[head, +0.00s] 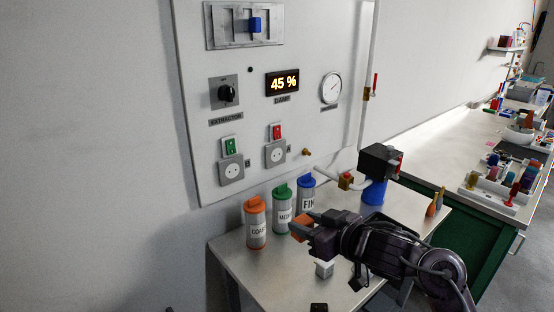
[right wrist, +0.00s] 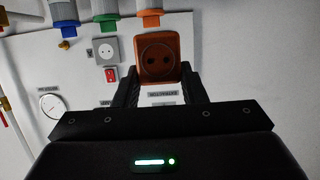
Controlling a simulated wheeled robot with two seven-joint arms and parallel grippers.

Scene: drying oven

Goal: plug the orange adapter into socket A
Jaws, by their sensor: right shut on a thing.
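My right gripper (head: 304,226) is shut on the orange adapter (head: 299,231), above the table and in front of the wall panel. In the right wrist view the adapter (right wrist: 158,60) sits between the fingers (right wrist: 159,86), its two-hole face towards the camera. Two grey sockets are on the panel: the left one (head: 231,170) under a green switch (head: 229,146), the right one (head: 275,155) under a red switch (head: 276,132). Their small letter plates are too small to read surely. The adapter is apart from both. The right wrist view shows the red-switch socket (right wrist: 106,48). My left gripper is not visible.
Orange-capped (head: 256,228), green-capped (head: 282,212) and blue-capped (head: 306,187) bottles stand on the table below the panel, close to the gripper. A small white block (head: 324,269) lies on the table.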

